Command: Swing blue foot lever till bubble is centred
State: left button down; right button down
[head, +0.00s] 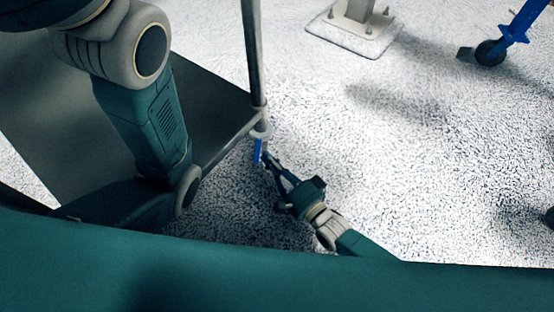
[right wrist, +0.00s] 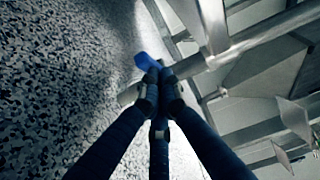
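The blue foot lever (head: 257,151) hangs low on the metal post at the corner of the dark platform in the head view. My right gripper (head: 268,162) is right beside it, low over the floor. In the right wrist view the fingers of my right gripper (right wrist: 158,76) come together at their tips. The blue lever (right wrist: 144,60) shows just beyond these tips. I cannot tell whether the tips touch it; no grip on it is visible. No bubble can be made out. My left arm is at the upper left in the head view, its gripper out of view.
The metal post (head: 253,60) and the dark platform (head: 215,95) stand close to my right gripper. A pale foot plate (head: 352,38) and a blue caster bracket (head: 519,27) are farther back.

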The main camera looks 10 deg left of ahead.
jog(key=shift+a, duration=0.15)
jog(key=shift+s, duration=0.15)
dwell(0.4)
jog(key=v, duration=0.7)
